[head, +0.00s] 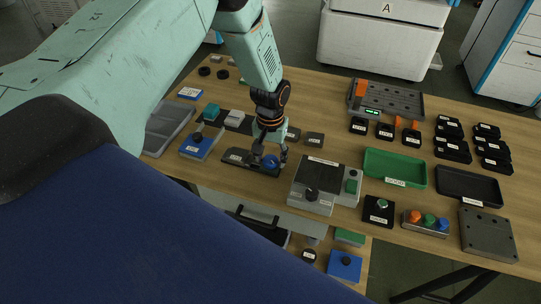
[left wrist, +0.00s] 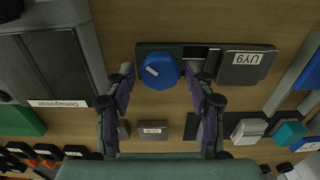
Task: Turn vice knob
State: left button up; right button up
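A blue knob (head: 270,161) sits at one end of a low dark vice (head: 238,158) near the front edge of the wooden table. My left gripper (head: 271,156) points down over the knob. In the left wrist view its fingers (left wrist: 160,78) stand apart on either side of the knob, with a narrow gap on each side, so it is open. My right gripper is out of view.
A blue block (head: 201,141) and a grey tray (head: 168,127) lie to the left. A green tray (head: 395,154) and several small dark parts fill the right side.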

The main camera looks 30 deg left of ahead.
aim_at(270, 160)
pick_arm(q)
jog(key=shift+o, duration=0.5)
jog(key=shift+w, duration=0.1)
jog(key=shift+r, duration=0.1)
notch_tip(270, 160, up, 12)
